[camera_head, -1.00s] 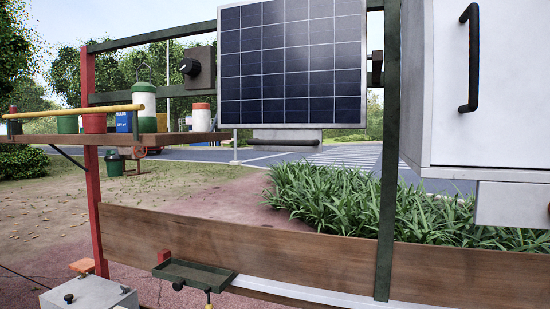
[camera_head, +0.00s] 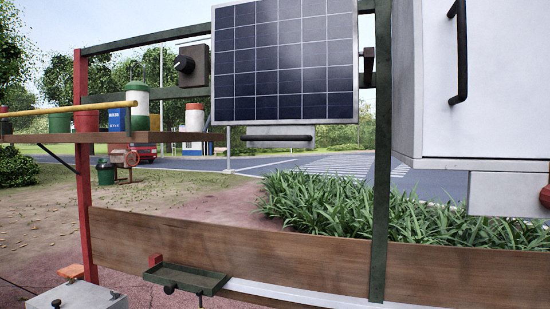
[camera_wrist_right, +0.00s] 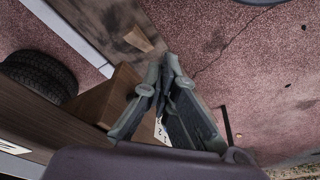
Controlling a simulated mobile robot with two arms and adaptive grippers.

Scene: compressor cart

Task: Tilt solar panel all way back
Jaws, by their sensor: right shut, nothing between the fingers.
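The solar panel (camera_head: 284,62) is mounted on the dark frame in the upper middle of the head view. Its blue face looks toward me and stands near upright. A dark horizontal handle bar (camera_head: 279,137) runs below its lower edge, in front of a grey plate. My right gripper (camera_wrist_right: 165,75) shows in the right wrist view with its fingertips together and nothing between them. It points over reddish ground, away from the panel. Neither gripper shows in the head view. The panel is not in the right wrist view.
A white cabinet (camera_head: 485,80) with a black handle stands at the right. A wooden shelf (camera_head: 150,136) with canisters and a yellow rail is at the left. A wooden board (camera_head: 230,250) and a small green tray (camera_head: 187,277) are low in front. A tyre (camera_wrist_right: 40,75) shows in the wrist view.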

